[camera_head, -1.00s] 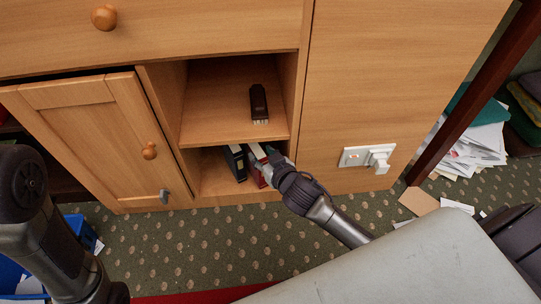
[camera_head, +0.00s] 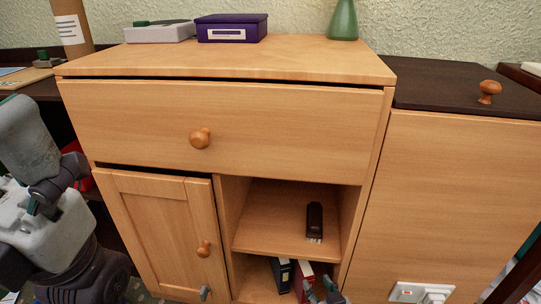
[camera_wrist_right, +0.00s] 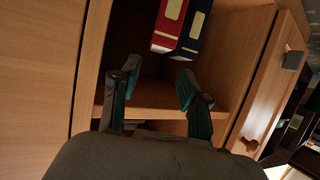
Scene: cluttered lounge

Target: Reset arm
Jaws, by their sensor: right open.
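My right gripper (camera_head: 322,291) shows at the bottom edge of the head view, in front of the cabinet's lower open compartment. In the right wrist view, its two green-padded fingers (camera_wrist_right: 157,88) are spread apart with nothing between them. A red binder (camera_wrist_right: 170,22) and a dark blue binder (camera_wrist_right: 194,31) stand beyond the fingertips, apart from them. My left arm is at the left of the head view, beside the cabinet. Its dark end (camera_head: 46,193) is small and partly merged with other arm parts, so its finger state is unclear.
A purple box (camera_head: 232,27) and a green vase (camera_head: 343,20) stand on top. A wall socket (camera_head: 420,292) is at lower right.

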